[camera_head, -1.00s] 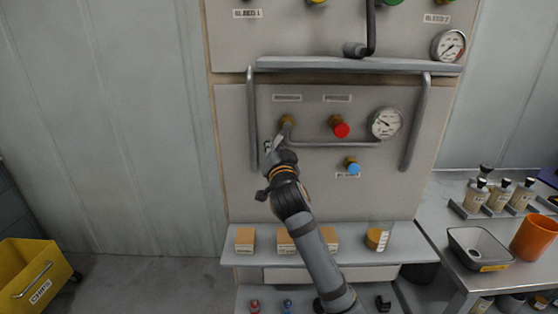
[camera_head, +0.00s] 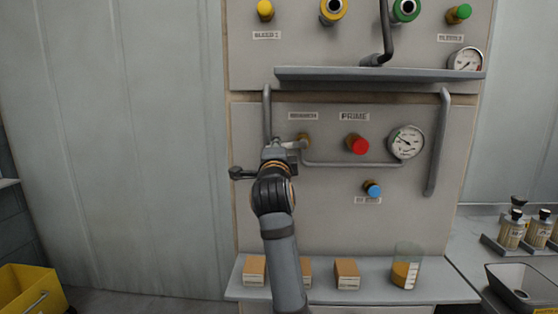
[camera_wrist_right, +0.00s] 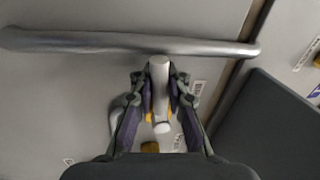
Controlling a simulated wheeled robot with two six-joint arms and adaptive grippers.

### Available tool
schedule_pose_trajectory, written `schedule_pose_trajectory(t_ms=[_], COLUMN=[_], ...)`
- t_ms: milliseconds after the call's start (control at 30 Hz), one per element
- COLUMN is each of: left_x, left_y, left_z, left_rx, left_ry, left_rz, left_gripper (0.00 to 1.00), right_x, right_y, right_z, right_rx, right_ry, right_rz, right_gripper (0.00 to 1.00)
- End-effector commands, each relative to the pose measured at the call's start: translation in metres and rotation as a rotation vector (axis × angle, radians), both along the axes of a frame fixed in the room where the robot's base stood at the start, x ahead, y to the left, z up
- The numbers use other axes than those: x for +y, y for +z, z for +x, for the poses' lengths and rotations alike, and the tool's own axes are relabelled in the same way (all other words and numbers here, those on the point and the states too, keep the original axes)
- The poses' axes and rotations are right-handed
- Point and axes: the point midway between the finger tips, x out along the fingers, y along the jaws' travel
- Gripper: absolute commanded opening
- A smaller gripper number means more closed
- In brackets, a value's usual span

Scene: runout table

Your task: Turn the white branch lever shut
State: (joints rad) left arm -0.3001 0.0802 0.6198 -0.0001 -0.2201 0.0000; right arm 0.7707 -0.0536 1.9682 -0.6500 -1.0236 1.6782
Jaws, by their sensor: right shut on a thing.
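The white branch lever (camera_head: 292,144) sits on a brass valve (camera_head: 304,138) under the left label on the grey panel. It points left and nearly level from the valve. My right gripper (camera_head: 277,152) is at the lever's left end, shut on it. In the right wrist view the pale lever (camera_wrist_right: 160,88) stands between the two dark fingers of the gripper (camera_wrist_right: 160,100). The arm hides part of the panel below. My left gripper is not in view.
A grey vertical rail (camera_head: 267,112) runs close to my right gripper. To the right are a red knob (camera_head: 358,145), a gauge (camera_head: 406,142) and a blue knob (camera_head: 372,188). A shelf (camera_head: 440,290) below bears small boxes and a beaker (camera_head: 405,268).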

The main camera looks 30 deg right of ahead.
Motion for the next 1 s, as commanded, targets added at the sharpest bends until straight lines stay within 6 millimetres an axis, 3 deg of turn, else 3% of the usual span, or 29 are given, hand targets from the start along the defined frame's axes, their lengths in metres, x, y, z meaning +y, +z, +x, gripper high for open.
schedule_pose_trajectory(t_ms=[300, 833, 867, 1000], left_x=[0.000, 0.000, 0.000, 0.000], left_y=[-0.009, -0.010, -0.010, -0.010], left_z=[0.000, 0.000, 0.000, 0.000], left_rx=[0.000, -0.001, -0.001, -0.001], left_ry=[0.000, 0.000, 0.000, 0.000], left_rz=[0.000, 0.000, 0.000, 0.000], left_gripper=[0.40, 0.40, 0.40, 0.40], right_x=[0.001, 0.000, 0.000, 0.000], right_y=[0.004, 0.007, 0.007, 0.008], right_z=[0.001, 0.000, 0.000, 0.000], right_rx=[-0.053, -0.065, -0.065, -0.066], right_ry=[0.001, 0.000, 0.000, 0.000], right_rz=[0.100, 0.115, 0.114, 0.112], right_gripper=[0.00, 0.00, 0.15, 0.34])
